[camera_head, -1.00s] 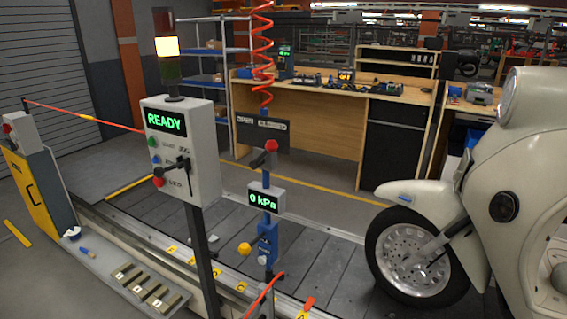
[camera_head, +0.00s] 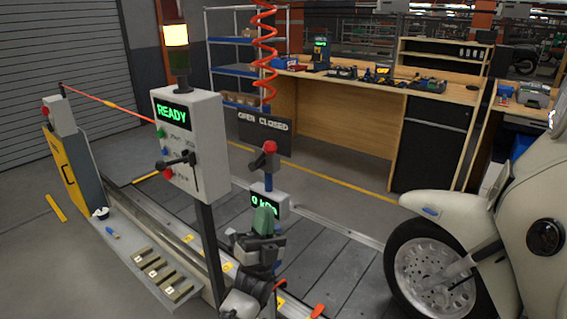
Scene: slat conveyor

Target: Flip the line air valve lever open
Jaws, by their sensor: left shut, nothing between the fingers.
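The line air valve lever (camera_head: 262,160) is a grey handle with a red end, on the blue post just below a dark sign (camera_head: 263,122) reading OPEN at left and CLOSED at right. The red end is up, under the CLOSED side of the sign. The pressure display (camera_head: 284,203) below it reads 0 kPa and is partly covered by my gripper. My left gripper (camera_head: 263,218) has green fingertips, is shut and empty, and points up in front of the display, below the lever and apart from it in the picture. My right gripper is not in view.
A grey control box (camera_head: 205,125) showing READY stands on a pole just left of the valve post. A red coiled hose (camera_head: 264,50) hangs above the post. A cream scooter (camera_head: 465,225) stands at right on the slat conveyor (camera_head: 340,260). A workbench (camera_head: 340,110) is behind.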

